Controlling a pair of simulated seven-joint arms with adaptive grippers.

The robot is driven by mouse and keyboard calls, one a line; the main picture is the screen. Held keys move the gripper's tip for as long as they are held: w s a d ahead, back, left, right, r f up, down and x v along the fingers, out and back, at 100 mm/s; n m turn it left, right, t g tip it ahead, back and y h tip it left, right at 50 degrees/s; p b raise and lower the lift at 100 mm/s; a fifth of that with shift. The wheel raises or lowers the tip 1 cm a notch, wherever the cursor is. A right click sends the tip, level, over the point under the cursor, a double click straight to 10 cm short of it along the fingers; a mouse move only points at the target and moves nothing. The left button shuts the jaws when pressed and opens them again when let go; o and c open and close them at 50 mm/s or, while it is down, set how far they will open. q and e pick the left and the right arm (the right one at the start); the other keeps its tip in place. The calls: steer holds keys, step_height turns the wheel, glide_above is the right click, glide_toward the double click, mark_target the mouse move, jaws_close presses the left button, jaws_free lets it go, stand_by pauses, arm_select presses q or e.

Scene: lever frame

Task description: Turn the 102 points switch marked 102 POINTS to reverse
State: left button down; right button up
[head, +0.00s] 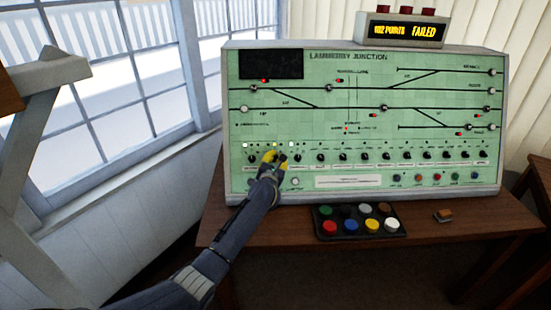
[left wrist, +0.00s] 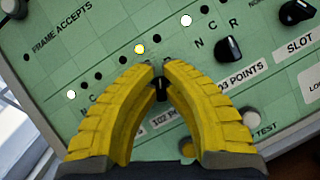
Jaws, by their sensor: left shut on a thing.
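The 102 points switch (left wrist: 161,88) is a small black knob on the green panel. In the left wrist view it shows between the yellow fingertips of my left gripper (left wrist: 160,72), which is shut on it. The fingers hide most of the knob, and I cannot tell which way it points. Its label, 102 POINTS (left wrist: 165,121), shows partly between the fingers. In the head view my left gripper (head: 274,157) is at the knob row, left of the panel's middle. My right gripper is not in view.
The 103 points knob (left wrist: 228,48) is close on the right. A yellow lamp (left wrist: 140,48) is lit above the fingers. A display (head: 405,31) on the panel reads 102 POINTS FAILED. A tray of coloured buttons (head: 318,228) and a small orange-brown block (head: 443,215) lie on the table.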

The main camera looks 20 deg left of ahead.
arm_select(q)
steer(key=shift+d+m+g+h, duration=0.15)
steer(key=shift+m+h, duration=0.45)
steer(key=shift+m, duration=0.65)
steer(key=shift+a+m+g+h, duration=0.1)
steer(key=shift+m+g+h, duration=0.15)
steer(key=shift+m+h, duration=0.7)
steer(key=shift+d+m, duration=0.1)
steer(key=shift+m, duration=0.4)
steer(key=c, duration=1.5)
jaws_free()
steer(key=shift+s+a+r, duration=0.1)
steer(key=shift+s+r, duration=0.15)
steer(key=shift+s, duration=1.75)
steer(key=shift+s+a+r, duration=0.1)
steer(key=shift+s+r, duration=0.1)
steer(key=shift+s, duration=1.75)
steer(key=shift+s+r, duration=0.25)
steer(key=shift+s, duration=1.75)
